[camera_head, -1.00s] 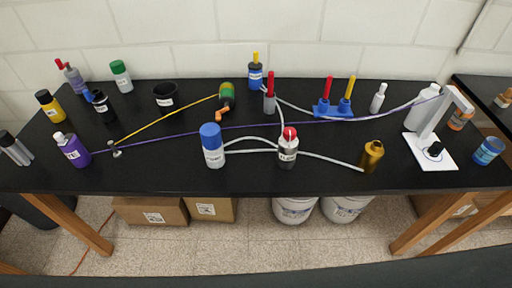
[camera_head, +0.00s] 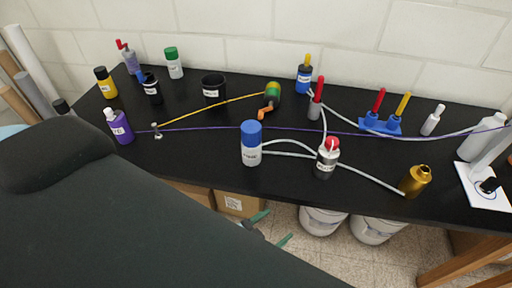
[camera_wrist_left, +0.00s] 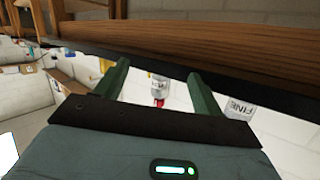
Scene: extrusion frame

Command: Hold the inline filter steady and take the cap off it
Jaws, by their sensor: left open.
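Two capped vessels are joined by pale hoses near the front middle of the bench: a white cylinder with a blue cap (camera_head: 251,148) and a silver bottle with a red cap (camera_head: 327,160). Both stand upright with caps on. I cannot tell for sure which is the inline filter. A label reading FINE shows on a pale vessel (camera_wrist_left: 240,108) in the left wrist view, where the scene looks upside down. My left gripper (camera_head: 272,228) is open and empty, low in front of the bench edge and apart from both vessels. My right gripper is not in view.
A gold bottle (camera_head: 415,181) stands right at the hose end. A purple bottle (camera_head: 121,127), a black cup (camera_head: 213,88) and a green-and-orange item (camera_head: 271,97) stand around. A purple line crosses behind the vessels. White buckets (camera_head: 324,221) sit below. My dark arm covers the lower left.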

